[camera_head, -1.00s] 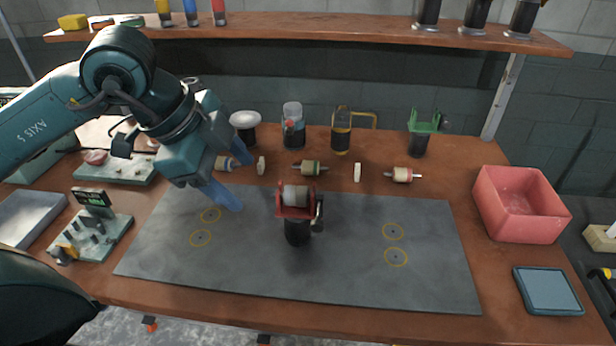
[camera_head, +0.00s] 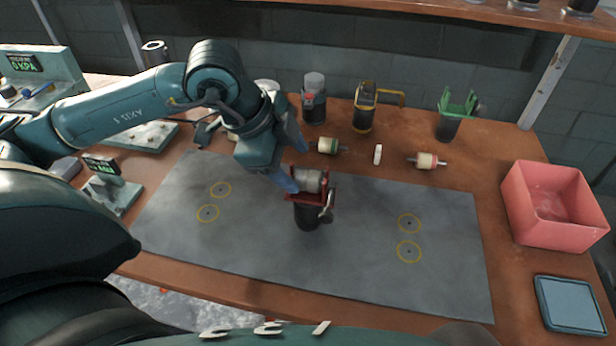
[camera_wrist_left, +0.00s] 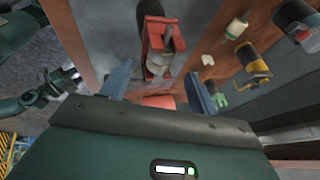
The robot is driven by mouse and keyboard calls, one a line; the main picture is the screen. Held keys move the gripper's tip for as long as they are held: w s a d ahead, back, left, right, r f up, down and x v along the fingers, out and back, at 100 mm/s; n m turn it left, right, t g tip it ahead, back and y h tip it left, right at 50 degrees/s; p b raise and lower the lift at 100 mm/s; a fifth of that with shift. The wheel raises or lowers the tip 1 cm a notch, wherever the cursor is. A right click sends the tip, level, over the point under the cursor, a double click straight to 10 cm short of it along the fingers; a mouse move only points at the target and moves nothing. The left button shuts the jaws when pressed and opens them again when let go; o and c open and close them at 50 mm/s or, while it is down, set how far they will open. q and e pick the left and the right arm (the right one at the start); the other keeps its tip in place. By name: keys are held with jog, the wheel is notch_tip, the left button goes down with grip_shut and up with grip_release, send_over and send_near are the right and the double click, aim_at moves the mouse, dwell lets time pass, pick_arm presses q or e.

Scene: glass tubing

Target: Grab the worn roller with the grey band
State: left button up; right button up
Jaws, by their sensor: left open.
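The worn roller with the grey band (camera_head: 310,180) lies across the top of a red holder (camera_head: 322,190) on a black post, standing on the grey mat. It looks whitish grey. My left gripper (camera_head: 296,166) is open, just left of the roller, with its blue fingers pointing toward the holder. I cannot tell whether a finger touches it. In the left wrist view the red holder (camera_wrist_left: 153,42) is ahead of the open left gripper (camera_wrist_left: 160,76). My right gripper is not in view.
Jars and a green-topped cup (camera_head: 450,122) stand at the back. A pink bin (camera_head: 550,225) and blue tray (camera_head: 570,305) are at right. The mat's right half is clear.

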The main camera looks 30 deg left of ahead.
aim_at(301, 174)
pick_arm(q)
jog(key=shift+a+p+x, duration=0.15)
jog(key=shift+p+x, duration=0.1)
jog(key=shift+x, duration=0.95)
jog(key=shift+a+p+x, duration=0.15)
jog(key=shift+p+x, duration=0.05)
jog(key=shift+x, duration=0.95)
jog(key=c, duration=1.1)
